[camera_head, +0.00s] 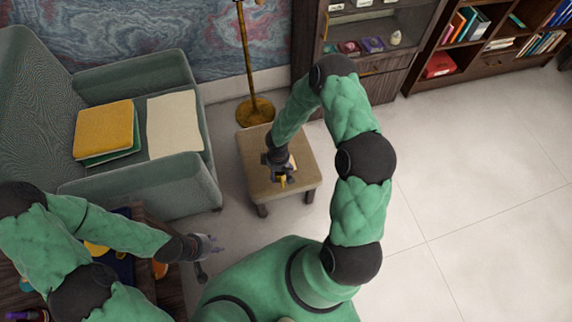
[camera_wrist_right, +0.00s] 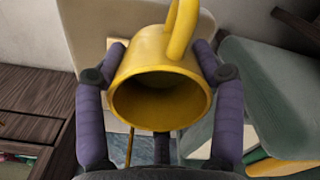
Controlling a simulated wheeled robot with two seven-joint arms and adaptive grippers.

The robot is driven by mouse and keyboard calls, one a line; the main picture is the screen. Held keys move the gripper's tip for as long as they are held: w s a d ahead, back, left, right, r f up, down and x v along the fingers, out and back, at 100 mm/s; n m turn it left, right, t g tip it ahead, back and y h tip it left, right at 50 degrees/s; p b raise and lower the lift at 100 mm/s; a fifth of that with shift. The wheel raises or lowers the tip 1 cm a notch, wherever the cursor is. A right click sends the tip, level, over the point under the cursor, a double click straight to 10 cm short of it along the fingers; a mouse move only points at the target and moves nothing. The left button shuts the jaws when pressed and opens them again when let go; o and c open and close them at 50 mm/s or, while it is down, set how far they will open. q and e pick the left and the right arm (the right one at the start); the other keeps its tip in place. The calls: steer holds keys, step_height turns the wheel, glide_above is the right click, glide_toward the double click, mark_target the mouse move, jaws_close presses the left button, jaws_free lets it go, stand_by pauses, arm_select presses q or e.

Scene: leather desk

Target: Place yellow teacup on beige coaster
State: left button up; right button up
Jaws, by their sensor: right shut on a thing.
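My right gripper (camera_head: 282,174) is over the small brown-topped stool (camera_head: 255,183) in the head view. It is shut on the yellow teacup (camera_wrist_right: 166,73), which fills the middle of the right wrist view between the purple fingers. The cup's dark opening faces the wrist camera and its handle is at the top of that view. In the head view only a small bit of the cup (camera_head: 282,182) shows beneath the gripper.
A green armchair (camera_head: 140,196) with a yellow cushion-like pad (camera_head: 103,128) and a cream sheet (camera_head: 174,122) stands left of the stool. A brass lamp stand (camera_head: 255,110) and cabinet (camera_head: 384,82) are behind. The floor at right is clear.

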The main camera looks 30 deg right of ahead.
steer(key=shift+s+a+f+n, duration=0.1)
steer(key=shift+s+f+n, duration=0.05)
steer(key=shift+f, duration=0.25)
steer(key=shift+s+f+n, duration=0.1)
steer(key=shift+f+n, duration=0.05)
steer(key=shift+f, duration=0.4)
steer(key=w+d+f+b, duration=0.1)
steer(key=w+d+f, duration=0.1)
steer(key=w+f, duration=0.1)
steer(key=w+d+f+b, duration=0.1)
steer(key=w+d+f, duration=0.1)
steer(key=w+d, duration=0.1)
steer(key=w+d+f+b, duration=0.1)
steer(key=w+d+f, duration=0.2)
steer(key=shift+w+d+f, duration=0.15)
steer(key=shift+w+f, duration=0.15)
steer(key=shift+f, duration=0.05)
steer(key=shift+w+d+f+b, duration=0.25)
steer(key=shift+b, duration=0.1)
steer(key=shift+w+d+f+b, duration=0.1)
steer(key=shift+f+b, duration=0.45)
steer(key=shift+f, duration=0.35)
steer(key=shift+w+d+f+b, duration=0.1)
steer(key=shift+f+b, duration=0.4)
steer(key=shift+f, duration=0.4)
steer(key=shift+f, duration=0.1)
steer(key=o, duration=1.4)
steer(key=shift+a, duration=0.1)
